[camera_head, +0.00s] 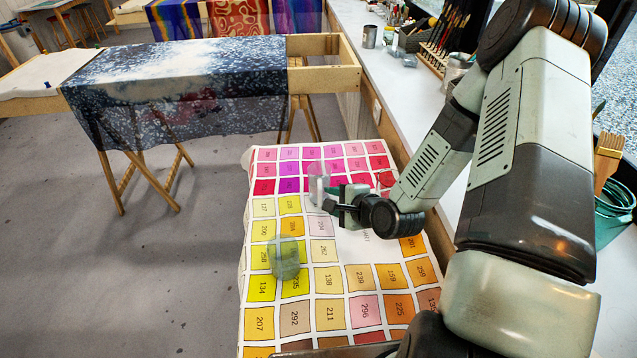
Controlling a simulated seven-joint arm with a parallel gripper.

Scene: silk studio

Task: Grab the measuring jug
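A clear, straight-sided vessel (318,172), which looks like the measuring jug, stands on the colour-chart cloth near the pink squares. My gripper (326,198) is low at its near right side, with its fingers pointing left toward it. The fingertips are very small here and overlap the vessel's lower part in the picture. I cannot tell whether they touch it or how far apart they are. A rounded, greenish see-through vessel (285,258) stands apart, nearer the front on the yellow squares.
The cloth-covered table (360,311) has free room in front. A white counter (402,101) with cups and brushes runs along the right. A trestle frame with dark dyed fabric (185,85) stands behind.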

